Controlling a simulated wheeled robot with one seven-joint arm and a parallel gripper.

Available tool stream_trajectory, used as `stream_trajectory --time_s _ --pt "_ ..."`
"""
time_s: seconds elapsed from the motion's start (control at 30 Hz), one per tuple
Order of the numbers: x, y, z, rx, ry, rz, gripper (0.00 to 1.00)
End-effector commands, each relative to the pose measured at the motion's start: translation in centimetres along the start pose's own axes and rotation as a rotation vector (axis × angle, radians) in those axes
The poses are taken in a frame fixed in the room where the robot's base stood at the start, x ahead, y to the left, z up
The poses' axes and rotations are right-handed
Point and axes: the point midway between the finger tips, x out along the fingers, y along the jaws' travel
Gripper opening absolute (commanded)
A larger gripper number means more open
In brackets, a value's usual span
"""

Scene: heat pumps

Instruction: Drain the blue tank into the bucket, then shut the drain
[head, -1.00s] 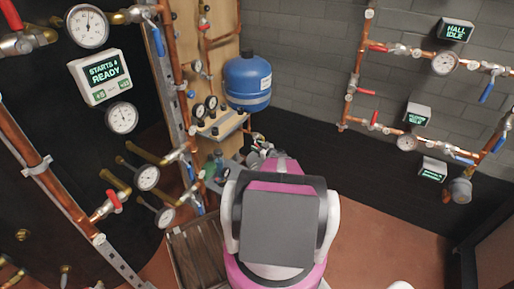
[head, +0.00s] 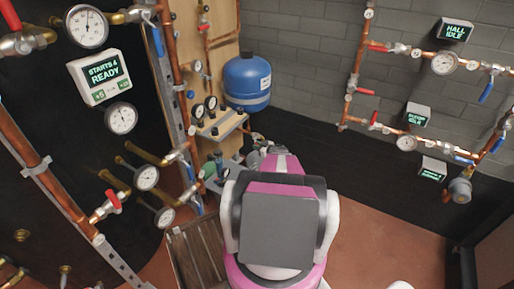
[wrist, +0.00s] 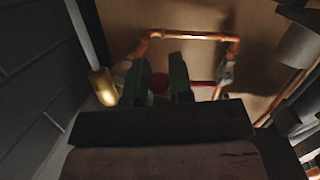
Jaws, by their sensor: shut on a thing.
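The blue tank (head: 247,84) with a white label is mounted by the wooden panel in the head view. My pink and grey arm reaches below it and hides most of my gripper there. In the wrist view the two dark fingers of my gripper (wrist: 159,84) are on either side of a small round red part (wrist: 158,82), which looks like a valve knob. The gripper is shut on it. I cannot make out the bucket in either view.
Copper pipes with gauges (head: 88,26) and red-handled valves (head: 107,205) stand close on the left. A wooden crate (head: 197,252) is on the floor left of my arm. More pipework (head: 407,143) runs along the grey brick wall. Floor at right is clear.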

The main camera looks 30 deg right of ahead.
Motion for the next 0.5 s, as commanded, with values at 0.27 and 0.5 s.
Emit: stream_trajectory --time_s 0.27,0.5 --pt "-0.7 -0.3 -1.3 -0.036 -0.204 -0.039 0.0" --pt "-0.9 -0.1 -1.9 -0.056 -0.354 -0.062 0.0"
